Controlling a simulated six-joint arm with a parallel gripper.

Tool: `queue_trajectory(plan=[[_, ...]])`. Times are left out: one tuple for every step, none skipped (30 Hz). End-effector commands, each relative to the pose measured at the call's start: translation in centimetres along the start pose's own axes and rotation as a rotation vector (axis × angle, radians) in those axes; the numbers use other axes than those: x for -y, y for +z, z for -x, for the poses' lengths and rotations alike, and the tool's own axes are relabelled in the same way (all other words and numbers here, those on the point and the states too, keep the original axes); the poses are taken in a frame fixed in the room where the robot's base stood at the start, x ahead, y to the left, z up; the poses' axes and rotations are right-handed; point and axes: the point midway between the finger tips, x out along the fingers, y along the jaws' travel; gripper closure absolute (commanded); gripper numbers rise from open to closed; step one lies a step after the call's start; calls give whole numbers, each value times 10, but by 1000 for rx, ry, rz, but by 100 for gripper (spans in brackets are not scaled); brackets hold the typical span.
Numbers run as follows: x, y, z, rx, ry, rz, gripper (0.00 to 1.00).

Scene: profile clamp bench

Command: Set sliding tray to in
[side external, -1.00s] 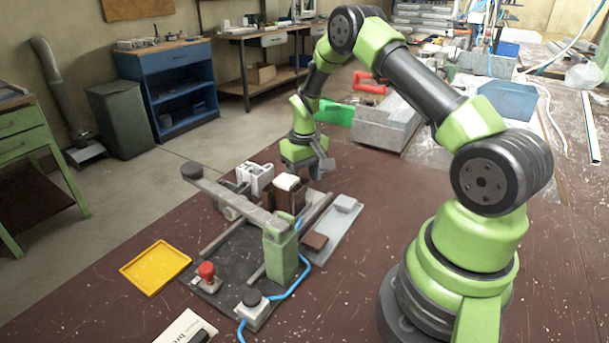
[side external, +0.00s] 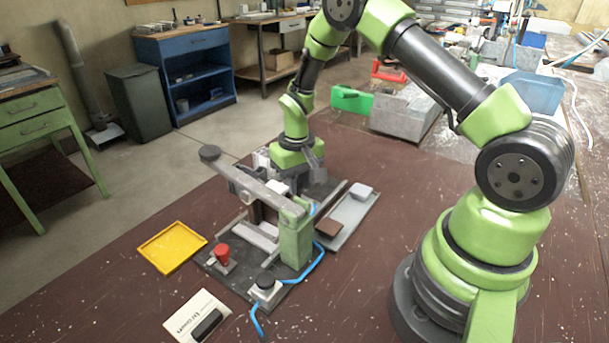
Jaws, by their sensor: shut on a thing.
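The sliding tray (side external: 262,234) seems to be the pale piece between the dark rails of the clamp fixture, below the raised-looking grey bar; much of it is hidden. A white-topped block (side external: 277,187) and a dark brown side (side external: 257,211) show behind the bar. My gripper (side external: 305,172) is low over the far end of the fixture, pointing down. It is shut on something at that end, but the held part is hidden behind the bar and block.
A yellow tray (side external: 172,247) sits left; a side plate (side external: 347,218) lies right.

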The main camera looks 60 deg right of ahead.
Motion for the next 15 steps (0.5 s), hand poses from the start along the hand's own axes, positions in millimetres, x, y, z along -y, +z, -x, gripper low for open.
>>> queue_trajectory(plan=[[0, -1, 0, -5, 0, 2, 100], [0, -1, 0, -5, 0, 2, 100], [0, -1, 0, -5, 0, 2, 100], [0, -1, 0, -5, 0, 2, 100], [0, -1, 0, -5, 0, 2, 100], [0, -1, 0, -5, 0, 2, 64], [0, -1, 0, -4, 0, 2, 57], [0, -1, 0, -4, 0, 2, 50], [0, -1, 0, -3, 0, 2, 47], [-1, -1, 0, -3, 0, 2, 47], [-1, -1, 0, -3, 0, 2, 47], [-1, -1, 0, -2, 0, 2, 47], [-1, -1, 0, -2, 0, 2, 47], [-1, -1, 0, -2, 0, 2, 47], [-1, -1, 0, -2, 0, 2, 47]])
